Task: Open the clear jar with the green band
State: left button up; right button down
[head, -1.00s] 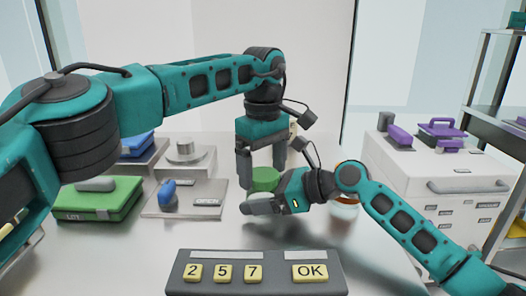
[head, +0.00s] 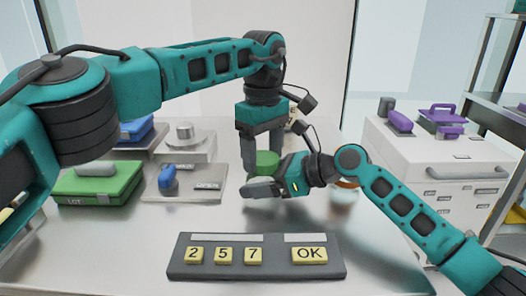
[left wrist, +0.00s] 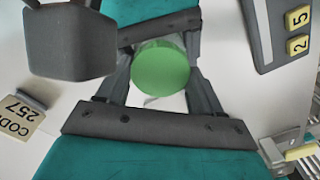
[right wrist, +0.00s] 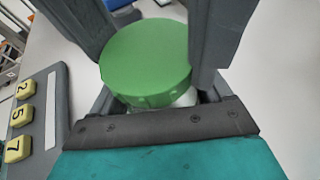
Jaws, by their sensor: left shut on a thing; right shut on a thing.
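The jar shows a round green lid (head: 264,162), with a pale clear body (right wrist: 178,98) just visible below it in the right wrist view. My left gripper (head: 263,160) comes down from above, with its fingers shut on either side of the green lid, which also shows in the left wrist view (left wrist: 162,68). My right gripper (head: 262,188) comes in low from the right and is shut on the jar body, one finger on each side. The right gripper hides most of the body in the head view.
A grey keypad (head: 255,270) with yellow buttons stands in front. A green box (head: 98,190) and a plate with a blue handle (head: 168,178) are at left. Another jar (head: 345,197) stands partly behind my right arm. A white drawer cabinet (head: 440,175) is at right.

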pick_arm(q)
jog(key=n, duration=0.5)
jog(key=shift+n, duration=0.3)
jog(key=n, duration=0.4)
jog(key=shift+n, duration=0.3)
jog(key=o, duration=1.2)
jog(key=shift+c, duration=0.2)
jog(key=shift+r, duration=0.1)
